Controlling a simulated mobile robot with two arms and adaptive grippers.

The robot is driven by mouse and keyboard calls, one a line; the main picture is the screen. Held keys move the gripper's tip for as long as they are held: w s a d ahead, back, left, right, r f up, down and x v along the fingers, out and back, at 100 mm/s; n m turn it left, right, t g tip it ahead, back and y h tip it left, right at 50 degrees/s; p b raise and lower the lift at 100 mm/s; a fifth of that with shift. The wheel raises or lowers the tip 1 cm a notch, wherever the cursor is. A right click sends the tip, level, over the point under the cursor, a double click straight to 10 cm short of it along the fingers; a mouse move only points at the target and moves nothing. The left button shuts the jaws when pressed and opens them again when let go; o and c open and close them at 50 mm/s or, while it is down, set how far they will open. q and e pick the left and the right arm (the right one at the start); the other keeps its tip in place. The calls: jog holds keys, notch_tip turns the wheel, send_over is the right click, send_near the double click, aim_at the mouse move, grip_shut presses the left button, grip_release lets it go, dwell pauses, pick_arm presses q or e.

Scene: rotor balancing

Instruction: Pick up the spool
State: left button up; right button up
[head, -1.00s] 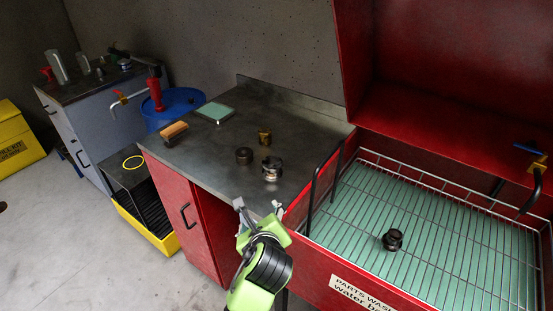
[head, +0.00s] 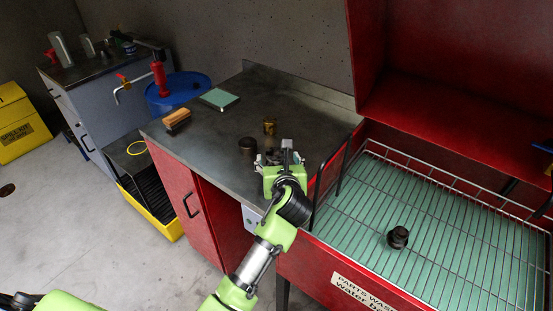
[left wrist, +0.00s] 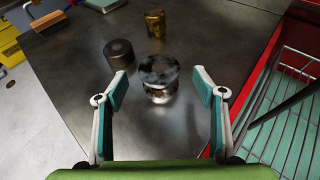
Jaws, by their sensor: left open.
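The spool, a shiny metal cylinder with a dark, mottled top and a brighter lower part (left wrist: 158,78), stands upright on the dark metal bench top (left wrist: 75,50). It shows in the left wrist view ahead of and between my open fingers; neither finger visibly touches it. In the head view it is mostly hidden behind my left gripper (head: 281,158), which reaches over the bench's front edge. The gripper holds nothing. My right gripper is not in view.
A dark cylinder (head: 247,146) and a brass one (head: 269,127) stand close by, left and behind. A brush (head: 177,120) and a green pad (head: 219,98) lie farther left. The red washer with a wire basket (head: 460,235) holding a dark part (head: 398,237) adjoins on the right.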

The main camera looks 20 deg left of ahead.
aim_at(277, 156)
pick_arm(q)
jog(key=x, duration=0.5)
jog(key=shift+f, duration=0.1)
jog(key=c, duration=1.4)
